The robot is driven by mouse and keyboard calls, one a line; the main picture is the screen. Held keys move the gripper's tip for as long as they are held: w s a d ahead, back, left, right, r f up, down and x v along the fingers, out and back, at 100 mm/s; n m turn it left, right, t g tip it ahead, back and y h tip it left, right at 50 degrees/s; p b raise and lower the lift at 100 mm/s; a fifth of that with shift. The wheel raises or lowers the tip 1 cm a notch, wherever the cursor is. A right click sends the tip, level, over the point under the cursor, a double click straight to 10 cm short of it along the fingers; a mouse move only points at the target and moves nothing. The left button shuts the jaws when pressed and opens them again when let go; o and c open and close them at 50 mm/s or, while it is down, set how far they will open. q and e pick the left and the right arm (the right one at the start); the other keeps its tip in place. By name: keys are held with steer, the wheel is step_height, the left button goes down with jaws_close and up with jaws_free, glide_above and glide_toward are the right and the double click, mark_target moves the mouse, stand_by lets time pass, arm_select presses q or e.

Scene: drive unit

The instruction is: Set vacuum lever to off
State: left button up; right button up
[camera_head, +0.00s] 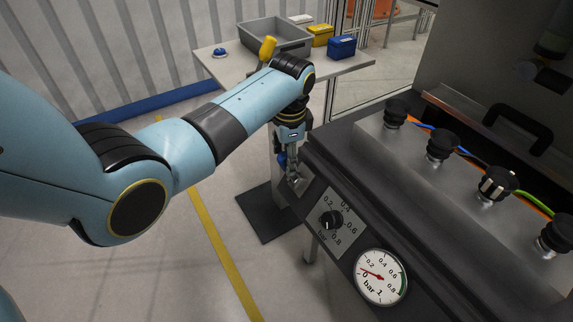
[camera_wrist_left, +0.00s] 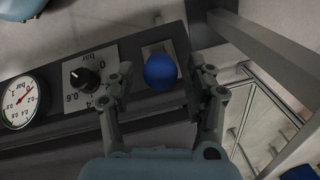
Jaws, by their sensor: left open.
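The vacuum lever shows as a round blue knob (camera_wrist_left: 160,70) on a light plate at the end of the dark panel in the left wrist view. In the head view a bit of blue (camera_head: 282,160) shows beside my gripper; the rest of the lever is hidden there. My left gripper (camera_head: 293,174) points down at the panel's far end. In the wrist view its fingers (camera_wrist_left: 166,78) are open, one on each side of the blue knob, with visible gaps. I cannot tell the depth between knob and fingertips. My right gripper is not in view.
A black pressure knob (camera_head: 331,220) and a round bar gauge (camera_head: 381,277) sit on the panel near the lever. Several black knobs (camera_head: 443,145) stand on the machine top at right. A table (camera_head: 345,66) with a grey bin (camera_head: 275,36) stands behind.

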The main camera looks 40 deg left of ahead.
arm_select(q)
steer(key=shift+w+a+f, duration=0.1)
steer(key=shift+a+f, duration=0.05)
steer(key=shift+f, duration=1.35)
jaws_close()
